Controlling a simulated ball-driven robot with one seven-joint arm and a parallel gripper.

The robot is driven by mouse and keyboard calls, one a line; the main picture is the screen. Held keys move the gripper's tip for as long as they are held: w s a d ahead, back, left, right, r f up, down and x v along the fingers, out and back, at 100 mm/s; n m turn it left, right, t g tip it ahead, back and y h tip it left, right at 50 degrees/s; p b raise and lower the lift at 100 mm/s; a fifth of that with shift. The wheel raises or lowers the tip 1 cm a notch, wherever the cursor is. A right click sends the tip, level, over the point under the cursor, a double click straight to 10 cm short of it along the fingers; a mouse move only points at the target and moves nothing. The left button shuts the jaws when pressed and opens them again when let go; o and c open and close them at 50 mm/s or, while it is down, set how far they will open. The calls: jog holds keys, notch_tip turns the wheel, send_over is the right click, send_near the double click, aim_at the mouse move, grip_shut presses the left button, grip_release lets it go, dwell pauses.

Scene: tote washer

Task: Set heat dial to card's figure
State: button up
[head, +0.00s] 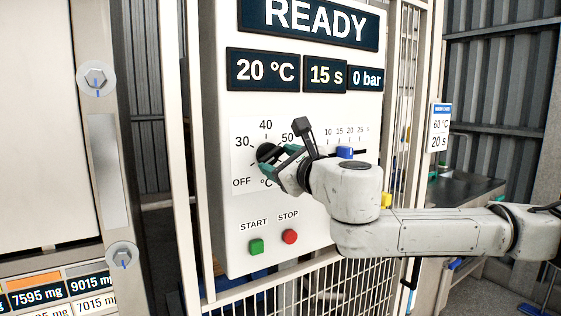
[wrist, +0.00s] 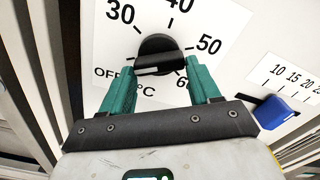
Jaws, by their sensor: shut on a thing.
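The heat dial (head: 266,151) is a black knob on a white scale marked OFF, 30, 40, 50 and °C on the washer's panel. In the wrist view the dial (wrist: 158,48) also shows a 60 mark at lower right. Its white line lies at lower left, roughly toward OFF. My gripper (head: 275,158) has its teal fingers on either side of the knob; in the wrist view my gripper (wrist: 161,66) is shut on it. The card (head: 440,126) at right reads 60 °C and 20 s. The temperature display (head: 263,70) reads 20 °C.
A blue slider (head: 345,152) on a time scale sits right of the dial, close to my gripper. Below are a green START button (head: 256,246) and a red STOP button (head: 290,236). Other displays read READY, 15 s and 0 bar. A wire fence (head: 345,284) stands below the panel.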

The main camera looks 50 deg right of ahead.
jog(key=shift+c, duration=1.3)
